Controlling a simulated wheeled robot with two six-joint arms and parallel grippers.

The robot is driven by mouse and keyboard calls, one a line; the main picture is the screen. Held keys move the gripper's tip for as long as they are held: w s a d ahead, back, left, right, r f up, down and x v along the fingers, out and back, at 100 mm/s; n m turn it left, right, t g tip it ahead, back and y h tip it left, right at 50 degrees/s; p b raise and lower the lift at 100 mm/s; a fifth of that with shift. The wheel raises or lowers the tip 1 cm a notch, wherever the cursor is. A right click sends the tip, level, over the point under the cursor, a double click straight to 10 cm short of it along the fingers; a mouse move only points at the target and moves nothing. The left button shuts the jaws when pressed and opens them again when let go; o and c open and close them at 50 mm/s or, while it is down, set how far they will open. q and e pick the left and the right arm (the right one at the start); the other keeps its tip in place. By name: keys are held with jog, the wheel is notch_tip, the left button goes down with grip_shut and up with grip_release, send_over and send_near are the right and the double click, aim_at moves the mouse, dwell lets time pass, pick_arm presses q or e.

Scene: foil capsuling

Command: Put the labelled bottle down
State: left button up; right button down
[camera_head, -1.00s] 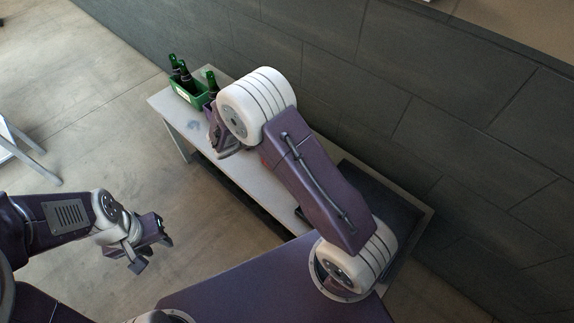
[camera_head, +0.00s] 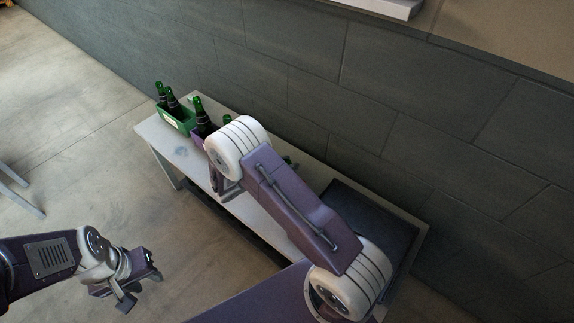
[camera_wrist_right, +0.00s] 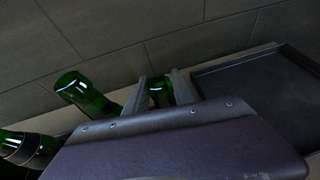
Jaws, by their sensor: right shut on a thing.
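In the right wrist view, a green bottle (camera_wrist_right: 159,93) stands between the two fingers of my right gripper (camera_wrist_right: 161,90), which is shut on it. Its lower part is hidden behind the gripper body, and I cannot see a label. The pale table (camera_head: 160,133) lies below the arm. My left gripper (camera_head: 138,288) is empty, its fingers apart, off the table at lower left.
A green crate (camera_head: 176,122) with dark green bottles stands at the table's far left end. A green bottle (camera_wrist_right: 85,95) is left of my right fingers. A dark tray (camera_head: 372,218) lies at the right; a tiled wall (camera_head: 330,90) runs behind.

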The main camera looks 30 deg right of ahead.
jog(key=c, duration=1.5)
grip_release()
jog(key=shift+f, duration=0.1)
jog(key=o, duration=0.4)
jog(key=shift+o, duration=0.2)
